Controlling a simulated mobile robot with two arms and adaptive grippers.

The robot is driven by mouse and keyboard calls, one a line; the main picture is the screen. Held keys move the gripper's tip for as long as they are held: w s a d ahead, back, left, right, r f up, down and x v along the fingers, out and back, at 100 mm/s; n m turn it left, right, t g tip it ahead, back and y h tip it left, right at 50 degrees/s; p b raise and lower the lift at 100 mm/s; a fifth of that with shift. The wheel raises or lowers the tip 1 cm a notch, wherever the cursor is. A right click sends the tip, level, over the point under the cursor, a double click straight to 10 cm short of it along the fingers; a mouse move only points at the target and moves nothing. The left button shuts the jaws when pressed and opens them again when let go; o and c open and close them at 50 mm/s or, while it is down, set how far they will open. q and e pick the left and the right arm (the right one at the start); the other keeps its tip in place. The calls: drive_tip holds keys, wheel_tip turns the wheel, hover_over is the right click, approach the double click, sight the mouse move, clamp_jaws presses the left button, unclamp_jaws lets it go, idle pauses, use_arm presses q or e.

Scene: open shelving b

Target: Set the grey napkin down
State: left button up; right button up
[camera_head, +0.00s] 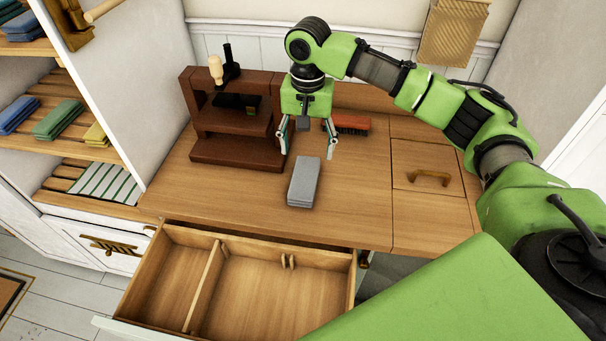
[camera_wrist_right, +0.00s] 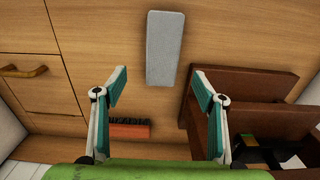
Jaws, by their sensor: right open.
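The grey napkin (camera_head: 304,182) is a folded, flat rectangular block lying on the wooden worktop, near its front edge above the open drawer. It also shows in the right wrist view (camera_wrist_right: 164,48), beyond the fingertips. My right gripper (camera_head: 307,152) is open and empty, pointing down over the worktop just behind the napkin. In the right wrist view the two fingers (camera_wrist_right: 162,82) are spread wide with nothing between them, apart from the napkin. My left gripper is not in view.
A dark red-brown wooden stand (camera_head: 237,150) with a black device is left of my right gripper. A red brush (camera_head: 350,123) lies behind it. An open, divided drawer (camera_head: 265,283) extends below the worktop (camera_head: 360,200). Left shelves hold folded blue, green (camera_head: 58,119) and yellow cloths.

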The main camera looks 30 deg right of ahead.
sight(305, 175)
wheel_tip(305, 175, down, 3)
drive_tip(key=shift+w, duration=0.1)
drive_tip(key=shift+f+p, duration=0.55)
drive_tip(key=shift+f, duration=0.35)
drive_tip(key=f, duration=0.2)
drive_tip(key=f+p, duration=0.1)
drive_tip(key=shift+a+f, duration=0.25)
drive_tip(key=shift+f, duration=0.05)
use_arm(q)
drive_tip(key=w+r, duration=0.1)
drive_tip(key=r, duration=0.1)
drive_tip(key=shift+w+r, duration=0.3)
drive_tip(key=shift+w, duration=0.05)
use_arm(e)
drive_tip(key=shift+f, duration=0.4)
drive_tip(key=c, duration=1.4)
drive_tip(key=shift+o, duration=0.2)
